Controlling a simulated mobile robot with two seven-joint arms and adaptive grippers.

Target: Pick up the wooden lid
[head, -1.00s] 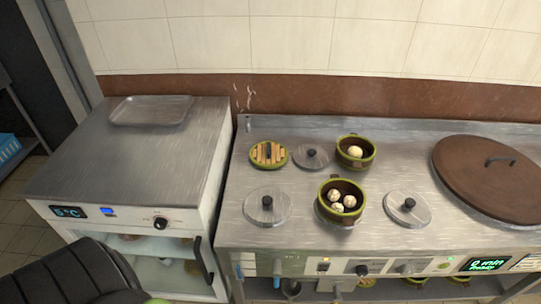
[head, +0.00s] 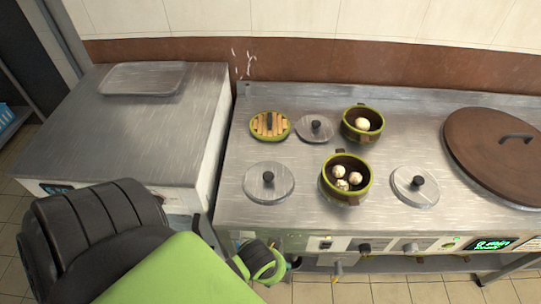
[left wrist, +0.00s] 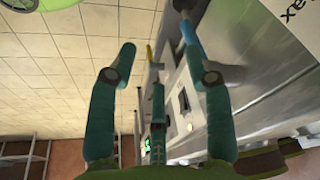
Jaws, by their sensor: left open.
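A small round wooden lid (head: 270,126) with pale slats, a green rim and a dark handle lies flat on the steel stove top, at the back left in the head view. My left arm reaches in from the lower left; its green and black end is at the stove's front edge, below and in front of the lid. In the left wrist view my left gripper (left wrist: 157,45) is open with nothing between its fingers. It points along the stove's front panel, and the wooden lid is not in that view. My right gripper is not in view.
Steel lids (head: 269,182) lie near the wooden lid, one (head: 316,128) close on its right. Two green-rimmed pots (head: 346,178) (head: 362,124) hold pale round items. A large brown lid (head: 497,158) covers the right side. A steel counter with a tray (head: 143,78) stands left.

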